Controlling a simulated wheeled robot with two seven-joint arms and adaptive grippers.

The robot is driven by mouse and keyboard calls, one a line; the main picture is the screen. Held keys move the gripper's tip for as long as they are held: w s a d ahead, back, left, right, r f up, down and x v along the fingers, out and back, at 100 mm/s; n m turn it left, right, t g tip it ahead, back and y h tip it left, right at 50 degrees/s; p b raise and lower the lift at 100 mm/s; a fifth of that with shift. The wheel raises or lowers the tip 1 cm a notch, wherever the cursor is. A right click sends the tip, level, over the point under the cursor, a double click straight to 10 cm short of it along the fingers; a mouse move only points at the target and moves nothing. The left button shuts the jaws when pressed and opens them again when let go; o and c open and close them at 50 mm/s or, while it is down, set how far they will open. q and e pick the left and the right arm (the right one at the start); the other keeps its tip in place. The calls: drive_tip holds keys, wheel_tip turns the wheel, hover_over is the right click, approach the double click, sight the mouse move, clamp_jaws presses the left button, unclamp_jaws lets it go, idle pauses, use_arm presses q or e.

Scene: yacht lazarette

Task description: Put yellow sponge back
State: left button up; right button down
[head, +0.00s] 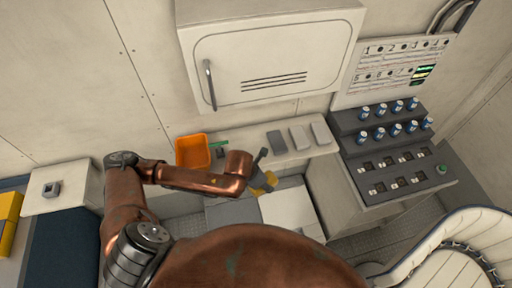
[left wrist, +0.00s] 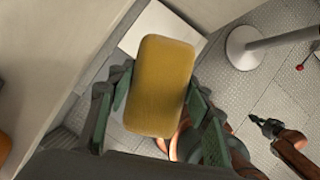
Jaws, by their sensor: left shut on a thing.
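The yellow sponge (left wrist: 160,85) is a rounded block held between the two fingers of my left gripper (left wrist: 158,112) in the left wrist view. In the head view my left gripper (head: 260,176) is over the front of the ledge, and the sponge (head: 269,182) shows partly behind it. The gripper is shut on the sponge, clear of the surfaces around it. A dark gripper on a copper arm, seemingly my right gripper (left wrist: 262,126), shows small at the lower right of the left wrist view. Its jaws are too small to judge.
An orange bin (head: 193,151) stands on the ledge left of the gripper, with a green item (head: 218,144) beside it. Grey pads (head: 299,138) lie along the ledge. A wall cabinet (head: 270,55) hangs above. A console (head: 385,150) with blue-topped items stands right, near a white seat (head: 445,262).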

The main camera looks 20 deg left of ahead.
use_arm(q)
drive_tip(key=w+a, duration=0.2)
drive_tip(key=w, duration=0.1)
drive_tip(key=w+a+p, duration=0.1)
drive_tip(key=w+a, duration=0.4)
drive_tip(key=w, duration=0.2)
drive_tip(key=shift+a+p, duration=0.35)
drive_tip(key=w+a, duration=0.2)
drive_tip(key=w, duration=0.1)
drive_tip(key=shift+w+a+p, duration=0.15)
drive_tip(key=shift+a+p, duration=0.05)
drive_tip(key=shift+p, duration=0.15)
drive_tip(key=shift+d+f, duration=0.1)
drive_tip(key=shift+f, duration=0.65)
drive_tip(key=o, duration=0.7)
drive_tip(key=shift+s, duration=0.2)
